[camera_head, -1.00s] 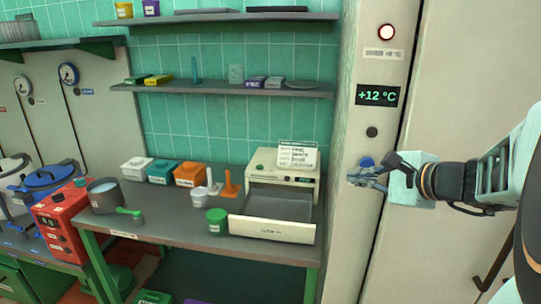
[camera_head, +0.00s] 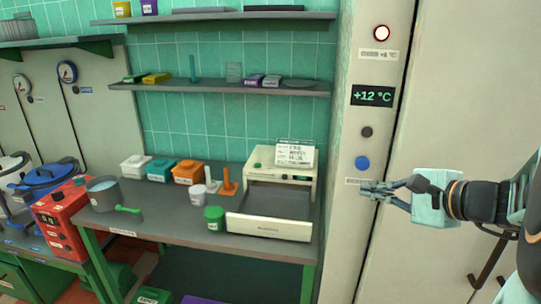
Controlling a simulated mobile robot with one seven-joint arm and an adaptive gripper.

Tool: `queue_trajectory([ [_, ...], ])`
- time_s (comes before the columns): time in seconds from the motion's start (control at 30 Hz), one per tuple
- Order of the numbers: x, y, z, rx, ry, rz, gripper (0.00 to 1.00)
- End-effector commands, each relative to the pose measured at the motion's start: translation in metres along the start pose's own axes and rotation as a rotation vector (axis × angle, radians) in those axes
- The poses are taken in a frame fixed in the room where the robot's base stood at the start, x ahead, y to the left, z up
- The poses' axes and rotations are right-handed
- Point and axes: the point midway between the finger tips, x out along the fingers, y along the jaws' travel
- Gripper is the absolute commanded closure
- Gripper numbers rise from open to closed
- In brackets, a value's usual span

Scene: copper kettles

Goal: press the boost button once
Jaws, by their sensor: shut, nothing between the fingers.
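A round blue button (camera_head: 362,162) sits on the pale control column, with a label (camera_head: 360,182) under it whose text is too small to read. My gripper (camera_head: 364,190) is shut and empty. Its fingertips are just below and slightly right of the blue button, near the label. The button is fully visible and the fingers do not cover it. I cannot tell how far the fingertips are from the panel surface.
Above the button are a dark round knob (camera_head: 367,132), a display (camera_head: 374,96) reading +12 °C and a lit lamp (camera_head: 381,33). A large pale door (camera_head: 470,80) is at right. A bench (camera_head: 150,228) with an open drawer unit (camera_head: 270,225) stands left.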

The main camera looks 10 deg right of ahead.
Motion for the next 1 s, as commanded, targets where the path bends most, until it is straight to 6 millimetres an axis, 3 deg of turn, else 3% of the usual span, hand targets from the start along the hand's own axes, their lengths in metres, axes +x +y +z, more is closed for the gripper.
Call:
queue_trajectory([
  [0.5,0.047,-0.033,-0.033,-0.001,-0.003,0.0,1.0],
  [1.0,0.059,-0.042,-0.042,0.001,0.0,0.0,1.0],
])
